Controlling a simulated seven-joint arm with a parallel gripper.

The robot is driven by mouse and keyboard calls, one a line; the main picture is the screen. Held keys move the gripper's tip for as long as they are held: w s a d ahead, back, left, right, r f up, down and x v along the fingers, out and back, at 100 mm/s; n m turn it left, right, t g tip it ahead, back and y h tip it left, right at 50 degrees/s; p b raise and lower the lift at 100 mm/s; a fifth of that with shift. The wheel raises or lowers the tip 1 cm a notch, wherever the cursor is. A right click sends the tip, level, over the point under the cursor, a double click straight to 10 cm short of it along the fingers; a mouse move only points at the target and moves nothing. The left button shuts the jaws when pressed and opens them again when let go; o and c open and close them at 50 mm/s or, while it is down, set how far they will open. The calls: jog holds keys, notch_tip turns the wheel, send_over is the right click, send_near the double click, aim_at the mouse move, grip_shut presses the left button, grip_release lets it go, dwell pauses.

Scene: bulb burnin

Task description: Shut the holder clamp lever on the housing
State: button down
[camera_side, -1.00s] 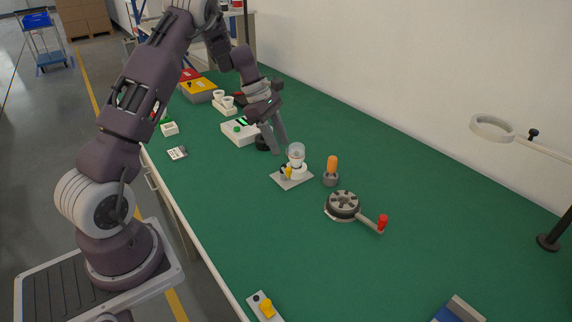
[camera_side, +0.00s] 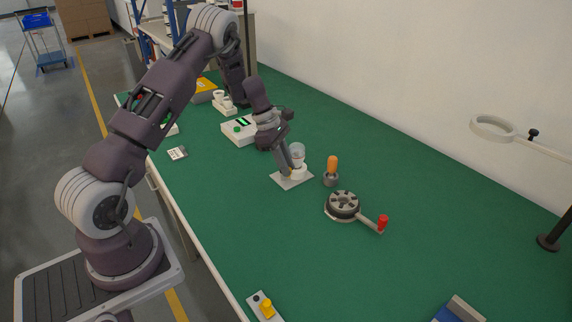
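The housing (camera_side: 298,152) is a clear, rounded piece standing upright in the white holder (camera_side: 299,170). The holder is on a light grey base plate (camera_side: 291,183) in the middle of the green bench. My gripper (camera_side: 287,170) reaches down from the upper left, with its fingers right at the left side of the holder. The clamp lever is hidden behind my fingers. I cannot tell whether my fingers touch it, or whether they are open or shut.
A round grey fixture (camera_side: 343,204) with a red-knobbed crank (camera_side: 382,223) lies nearer. A white box with a green button (camera_side: 239,131) sits behind. The front bench is mostly clear.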

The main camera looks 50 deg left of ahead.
dwell(0.3)
jog(key=m, duration=0.2)
jog(key=s+a+m+g, duration=0.1)
jog(key=m, duration=0.1)
jog(key=shift+s+m+g+h, duration=0.15)
jog(key=shift+m+g+h, duration=0.15)
jog(key=shift+h, duration=0.1)
jog(key=shift+s+a+m+g, duration=0.25)
jog(key=shift+m+g, duration=0.2)
jog(key=shift+m, duration=0.65)
jog(key=shift+s+a+m+g, duration=0.2)
jog(key=shift+m+g, duration=0.25)
jog(key=shift+m, duration=0.65)
jog(key=shift+a, duration=0.1)
jog(key=c, duration=1.3)
grip_release()
jog(key=shift+c, duration=0.2)
jog(key=shift+r, duration=0.15)
jog(key=v, duration=0.6)
jog(key=shift+a+r, duration=0.2)
jog(key=shift+r, duration=0.2)
